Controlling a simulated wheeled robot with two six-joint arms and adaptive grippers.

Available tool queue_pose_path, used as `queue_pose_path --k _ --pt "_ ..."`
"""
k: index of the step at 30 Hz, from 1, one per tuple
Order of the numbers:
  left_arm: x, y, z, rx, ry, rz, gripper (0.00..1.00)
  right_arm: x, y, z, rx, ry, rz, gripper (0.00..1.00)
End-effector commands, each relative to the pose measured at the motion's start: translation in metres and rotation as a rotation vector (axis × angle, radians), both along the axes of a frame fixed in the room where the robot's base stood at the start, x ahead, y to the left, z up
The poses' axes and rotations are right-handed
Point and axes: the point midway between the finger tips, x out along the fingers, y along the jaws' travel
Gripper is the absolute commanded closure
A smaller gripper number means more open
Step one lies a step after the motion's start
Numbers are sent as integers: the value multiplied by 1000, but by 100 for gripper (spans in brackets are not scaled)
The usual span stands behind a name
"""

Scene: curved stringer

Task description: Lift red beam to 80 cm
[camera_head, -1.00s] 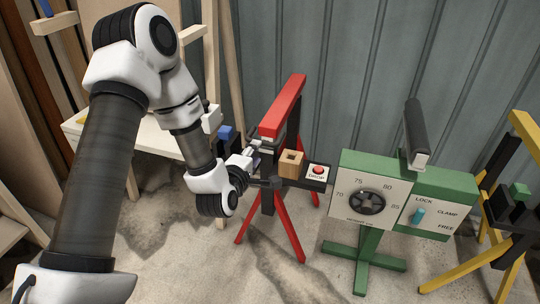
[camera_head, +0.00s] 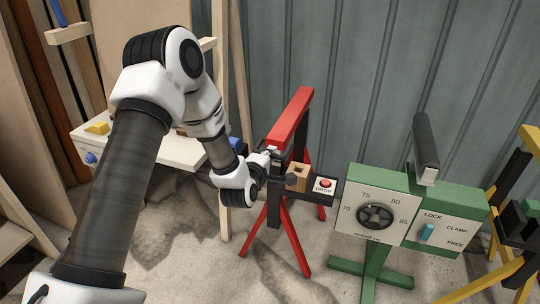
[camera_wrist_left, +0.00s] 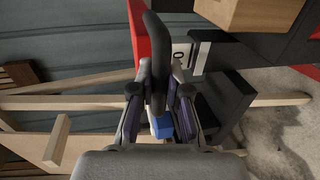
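The red beam (camera_head: 289,115) is the top bar of a red-legged trestle, running away from me and raised above the floor. It also shows as a red strip in the left wrist view (camera_wrist_left: 140,32). Below it are a wooden block (camera_head: 301,177) and a dark plate with a red DROP button (camera_head: 326,184). My left gripper (camera_head: 272,162) is at the near left side of the trestle. In the left wrist view its fingers stand on both sides of a dark crank handle (camera_wrist_left: 157,60) and appear closed around it; the exact contact is hard to see. My right gripper is out of view.
A green stand (camera_head: 461,198) at right carries a dial (camera_head: 376,216) marked 70 to 85 and a LOCK, CLAMP, FREE panel with a blue switch (camera_head: 427,231). A yellow-legged stand (camera_head: 502,273) is at far right. A pale table (camera_head: 160,153) is behind my arm.

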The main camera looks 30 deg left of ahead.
Motion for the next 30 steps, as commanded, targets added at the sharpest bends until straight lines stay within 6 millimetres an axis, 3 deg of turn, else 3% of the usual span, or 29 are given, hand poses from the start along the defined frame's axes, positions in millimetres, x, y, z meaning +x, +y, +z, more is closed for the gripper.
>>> queue_pose_path --k 5,12,15,19,28,29,30 --pt "0 0 20 0 -3 0 100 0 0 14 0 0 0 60" --pt "2 0 89 2 -11 0 100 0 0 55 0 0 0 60" --pt "2 0 108 2 -13 1 100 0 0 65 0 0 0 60" --pt "1 1 117 3 -10 1 100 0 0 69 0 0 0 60" --pt "1 1 115 2 -8 1 100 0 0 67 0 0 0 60" --pt "1 1 115 2 -8 1 75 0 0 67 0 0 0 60" --pt "1 1 115 2 -8 1 60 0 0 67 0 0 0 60"
